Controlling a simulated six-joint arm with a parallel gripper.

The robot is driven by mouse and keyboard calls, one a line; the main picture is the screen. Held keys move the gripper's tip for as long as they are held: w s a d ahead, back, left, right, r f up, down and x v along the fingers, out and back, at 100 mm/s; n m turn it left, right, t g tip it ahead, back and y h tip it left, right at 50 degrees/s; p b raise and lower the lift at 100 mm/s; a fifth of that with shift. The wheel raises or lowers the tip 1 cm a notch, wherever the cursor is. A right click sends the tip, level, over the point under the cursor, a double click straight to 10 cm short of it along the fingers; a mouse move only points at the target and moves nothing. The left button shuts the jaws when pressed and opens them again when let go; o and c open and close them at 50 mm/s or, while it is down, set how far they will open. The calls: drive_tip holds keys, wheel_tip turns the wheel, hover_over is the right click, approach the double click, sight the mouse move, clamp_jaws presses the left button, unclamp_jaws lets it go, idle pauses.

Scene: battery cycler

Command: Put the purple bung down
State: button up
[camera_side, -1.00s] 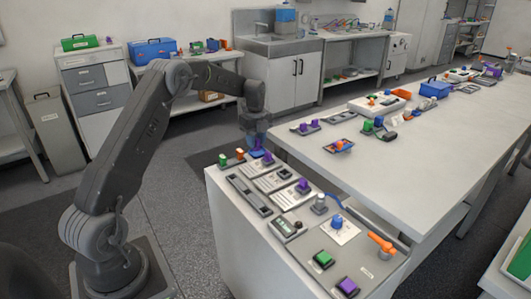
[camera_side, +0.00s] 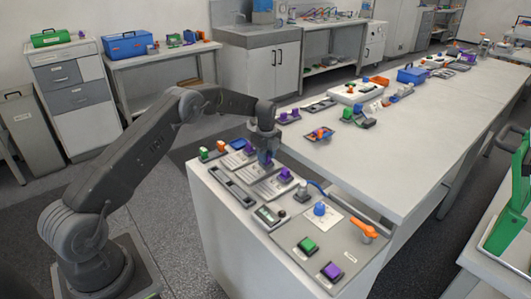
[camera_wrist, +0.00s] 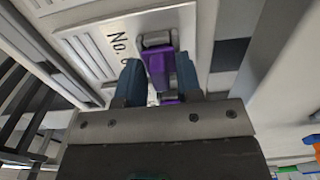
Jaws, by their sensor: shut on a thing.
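My gripper (camera_side: 265,160) points down over the pale slotted plates at the near end of the bench in the side view. In the wrist view its two blue fingers (camera_wrist: 158,75) stand either side of purple material, the purple bung (camera_wrist: 160,70), and are shut on it. A grey bracket (camera_wrist: 157,38) on a plate marked "No." lies just beyond the bung. A second patch of purple shows nearer the palm. The fingers and palm hide part of the bung. I cannot tell whether it touches the plate.
Purple blocks stand on plates left (camera_side: 249,150) and right (camera_side: 285,173) of my gripper. The long bench top (camera_side: 400,140) has clear room.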

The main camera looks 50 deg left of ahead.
drive_tip(key=shift+f, duration=0.2)
drive_tip(key=o, duration=0.9)
